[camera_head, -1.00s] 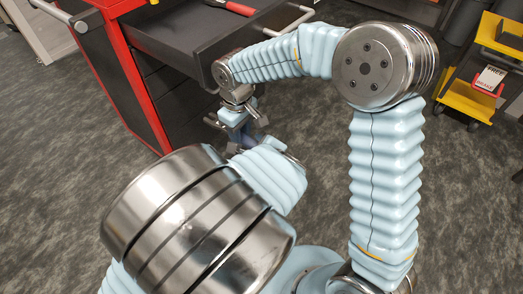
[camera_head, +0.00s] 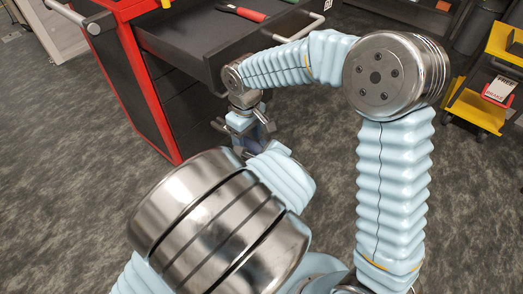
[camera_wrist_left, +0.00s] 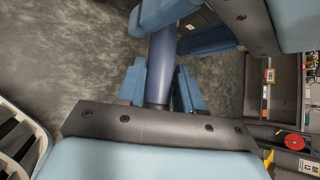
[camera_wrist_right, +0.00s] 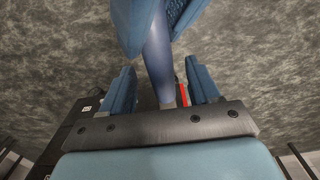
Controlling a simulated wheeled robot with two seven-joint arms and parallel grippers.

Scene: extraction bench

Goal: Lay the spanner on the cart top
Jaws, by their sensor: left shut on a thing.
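A smooth dark blue, handle-like thing (camera_wrist_left: 162,65) runs between my two grippers; I cannot tell for sure whether it is the spanner. In the head view my right gripper (camera_head: 250,125) points down, and my left arm hides the left gripper. The yellow cart (camera_head: 478,108) stands at the far right.
A red and black tool cabinet (camera_head: 150,85) stands at the upper left, with an open drawer (camera_head: 190,35) near my right wrist. A red-handled tool (camera_head: 242,13) lies in the drawer. A sign (camera_head: 499,90) is on the cart. Grey carpet between is clear.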

